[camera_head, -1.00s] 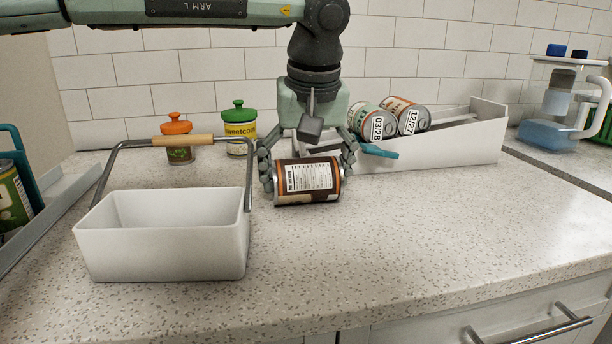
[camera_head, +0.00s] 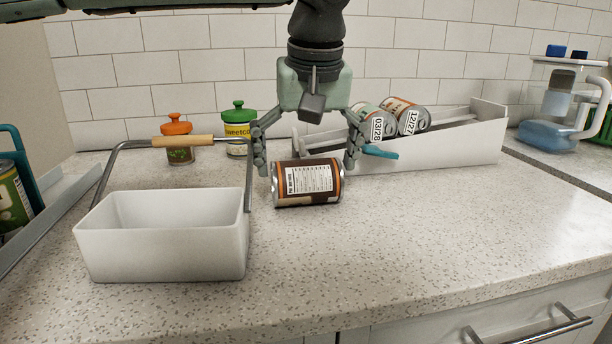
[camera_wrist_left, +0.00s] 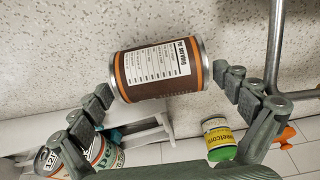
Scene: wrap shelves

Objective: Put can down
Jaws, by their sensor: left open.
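A brown can with orange bands and a white label (camera_head: 307,183) lies on its side on the speckled counter (camera_head: 400,240). It also shows in the left wrist view (camera_wrist_left: 160,68). My left gripper (camera_head: 307,168) is open, pointing down over the can, its fingers spread to either side and a little behind it. In the left wrist view the fingers (camera_wrist_left: 168,97) stand apart, with gaps to the can's ends. My right gripper is not in view.
A white basket (camera_head: 160,240) with a raised handle stands left of the can. Behind are an orange-lidded jar (camera_head: 177,140) and a green-lidded jar (camera_head: 239,130). A white sloped rack (camera_head: 450,148) holds two cans (camera_head: 408,115) at right. The front counter is clear.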

